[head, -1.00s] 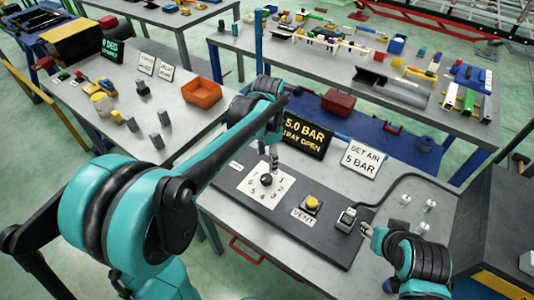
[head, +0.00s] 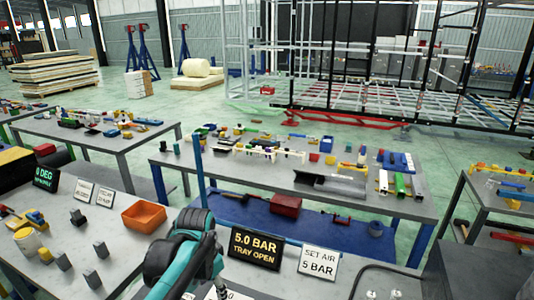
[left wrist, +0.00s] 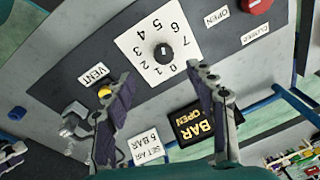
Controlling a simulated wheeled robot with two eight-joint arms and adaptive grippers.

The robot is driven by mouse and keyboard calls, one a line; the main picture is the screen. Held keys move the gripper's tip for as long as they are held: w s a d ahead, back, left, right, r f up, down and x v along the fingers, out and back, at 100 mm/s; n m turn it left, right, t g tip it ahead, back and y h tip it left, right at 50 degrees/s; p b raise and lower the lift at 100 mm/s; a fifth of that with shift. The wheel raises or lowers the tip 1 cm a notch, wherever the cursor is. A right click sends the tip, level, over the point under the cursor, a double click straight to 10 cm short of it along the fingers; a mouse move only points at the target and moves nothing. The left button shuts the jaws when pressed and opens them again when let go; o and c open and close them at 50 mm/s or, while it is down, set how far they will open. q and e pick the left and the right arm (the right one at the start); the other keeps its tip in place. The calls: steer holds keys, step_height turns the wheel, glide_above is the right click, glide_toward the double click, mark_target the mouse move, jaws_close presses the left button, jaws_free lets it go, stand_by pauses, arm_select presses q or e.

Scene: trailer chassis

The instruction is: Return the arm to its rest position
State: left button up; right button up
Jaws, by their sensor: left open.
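My left arm (head: 185,258) rises from the bottom edge of the head view, over the front table. Its gripper is hidden or below the frame there. In the left wrist view my left gripper (left wrist: 162,74) is open, its two dark fingers wide apart with nothing between them. Beyond the fingers is a black dial knob (left wrist: 163,53) on a white numbered plate (left wrist: 148,30); the fingers look apart from it. My right gripper cannot be made out in either view.
A "5.0 BAR TRAY OPEN" display (head: 255,247) and a "SET AIR 5 BAR" sign (head: 318,262) stand beside the arm. An orange bin (head: 144,217) and grey blocks lie left. A thin blue post (head: 198,165) rises close behind. A red knob (left wrist: 257,6) is at the panel's far end.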

arm_select(q)
steer(key=s+a+f+n+t+b, duration=0.1)
steer(key=s+f+n+t, duration=0.1)
steer(key=s+n, duration=0.2)
steer(key=s+a+f+n+t, duration=0.1)
steer(key=s+f+n+t, duration=0.1)
steer(key=s, duration=0.7)
steer(key=shift+a+f+n+t+b, duration=0.15)
steer(key=shift+f+n+t+b, duration=0.2)
steer(key=shift+n+t, duration=0.5)
steer(key=shift+s+r, duration=0.1)
stand_by(1.5)
